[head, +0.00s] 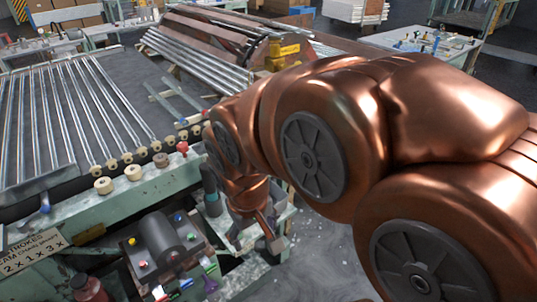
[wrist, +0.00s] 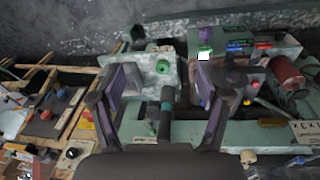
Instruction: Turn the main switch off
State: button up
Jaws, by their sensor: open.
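I cannot tell for sure which control is the main switch. A dark control box (head: 165,250) with small coloured buttons and levers stands left of my gripper in the head view; its panel (wrist: 243,72) is at the right in the wrist view. My gripper (head: 252,240) points down, open and empty, over the end of the pale green machine frame. In the wrist view its two fingers (wrist: 165,100) are spread, with a pale box with a green knob (wrist: 163,66) and a dark upright cylinder (wrist: 167,98) showing between them. No contact is visible.
A red bottle (head: 88,288) is at lower left. Grey floor (head: 320,265) is open right of the gripper.

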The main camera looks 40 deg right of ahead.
jog(key=w+d+f+m+t+h+b, duration=0.1)
jog(key=w+d+f+t+h+b, duration=0.2)
jog(key=w+d+t+b, duration=0.7)
jog(key=w+d+f+m+h+b, duration=0.1)
jog(key=w+d+f+h+b, duration=0.35)
jog(key=w+d, duration=1.2)
jog(key=s+d+f+n+t+y+b, duration=0.4)
jog(key=d+f+t+y+b, duration=0.4)
jog(key=d+b, duration=0.5)
jog(key=shift+g+y, duration=0.25)
jog(key=shift+g, duration=0.15)
jog(key=shift+w+a+b, duration=0.35)
jog(key=shift+w+b, duration=0.3)
jog(key=shift+w, duration=0.65)
jog(key=shift+w+a+b, duration=0.3)
jog(key=shift+w+b, duration=0.4)
jog(key=shift+w, duration=0.65)
jog(key=shift+w+a+b, duration=0.35)
jog(key=shift+w+b, duration=0.3)
jog(key=shift+w, duration=0.65)
jog(key=c, duration=1.2)
jog(key=shift+o, duration=0.2)
